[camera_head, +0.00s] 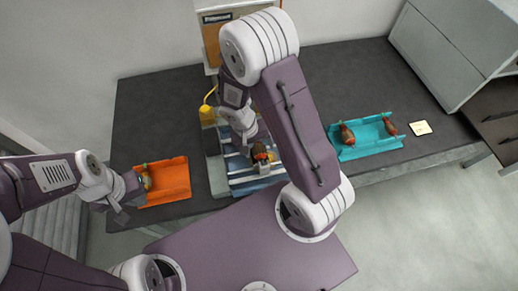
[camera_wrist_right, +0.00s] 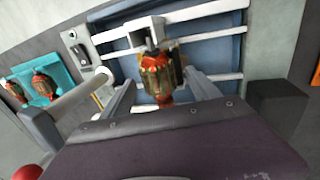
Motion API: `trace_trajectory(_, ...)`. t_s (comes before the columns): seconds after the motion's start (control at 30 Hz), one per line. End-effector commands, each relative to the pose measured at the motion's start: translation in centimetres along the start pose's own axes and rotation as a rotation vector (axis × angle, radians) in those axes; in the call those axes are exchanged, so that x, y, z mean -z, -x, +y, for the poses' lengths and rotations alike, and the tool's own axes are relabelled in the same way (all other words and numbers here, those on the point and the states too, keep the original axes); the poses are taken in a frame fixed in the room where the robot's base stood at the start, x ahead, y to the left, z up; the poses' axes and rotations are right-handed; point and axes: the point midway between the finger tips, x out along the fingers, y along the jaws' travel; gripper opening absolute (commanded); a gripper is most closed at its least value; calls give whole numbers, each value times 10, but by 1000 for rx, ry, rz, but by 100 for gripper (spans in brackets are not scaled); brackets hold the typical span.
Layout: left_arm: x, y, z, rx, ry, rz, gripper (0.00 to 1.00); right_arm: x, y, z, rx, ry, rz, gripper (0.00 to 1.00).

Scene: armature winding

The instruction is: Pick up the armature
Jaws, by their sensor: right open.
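A red-and-copper armature (camera_head: 259,152) sits on the blue and silver machine in the middle of the table. In the right wrist view the armature (camera_wrist_right: 157,75) stands out in front of a small grey holder (camera_wrist_right: 146,34). My right gripper (camera_wrist_right: 160,80) is open, with one finger on each side of this armature. Whether the fingers touch it is unclear. My left gripper (camera_head: 128,198) is at the left edge of the orange tray (camera_head: 176,182), close to another armature (camera_head: 147,180); its jaw state is unclear.
A teal tray (camera_head: 365,148) on the right holds two armatures (camera_head: 347,134); it also shows at the left of the right wrist view. A grey cabinet (camera_head: 440,50) stands at the back right. The dark table (camera_head: 150,110) is bare at the back left.

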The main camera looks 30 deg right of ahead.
Motion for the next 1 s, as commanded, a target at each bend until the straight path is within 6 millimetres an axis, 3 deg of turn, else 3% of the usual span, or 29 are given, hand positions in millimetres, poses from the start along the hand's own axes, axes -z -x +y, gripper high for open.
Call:
trace_trajectory(0.07, 0, 0, 0, 0, 0, 0, 0, 0, 0, 0, 0, 0, 0, 71)
trace_trajectory(0.33, 0, 0, 0, 0, 0, 0, 0, 0, 1, 0, 0, 0, 0, 0)
trace_trajectory(0.67, 0, 1, 0, 0, 0, 0, 0, 1, 4, 1, 0, 0, 2, 0)
trace_trajectory(0.93, 0, 4, 0, 0, 0, 0, 0, 2, 44, 10, 3, -2, 7, 0)
trace_trajectory(1.0, 0, 0, 0, 0, 0, 0, 0, -10, 46, 22, 1, -3, 3, 0)
